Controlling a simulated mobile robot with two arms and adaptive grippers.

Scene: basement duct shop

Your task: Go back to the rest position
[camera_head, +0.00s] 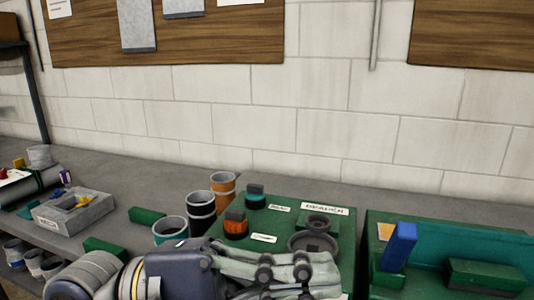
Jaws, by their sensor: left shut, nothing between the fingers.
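My left arm comes in from the bottom left. My left gripper (330,272) lies across the bottom middle of the view, pointing right, with its fingers together and nothing between them. It is in front of the near part of a green board (275,222) and hides some of it. I cannot tell whether it touches the board. My right gripper is not in view.
The board carries an orange-and-dark piece (236,227), a teal-and-dark piece (255,198) and grey round parts (313,243). Teal, black and orange cups (223,184) stand left of it. A grey tray (95,212) is farther left. A green bin (450,230) with a blue block (398,246) is right.

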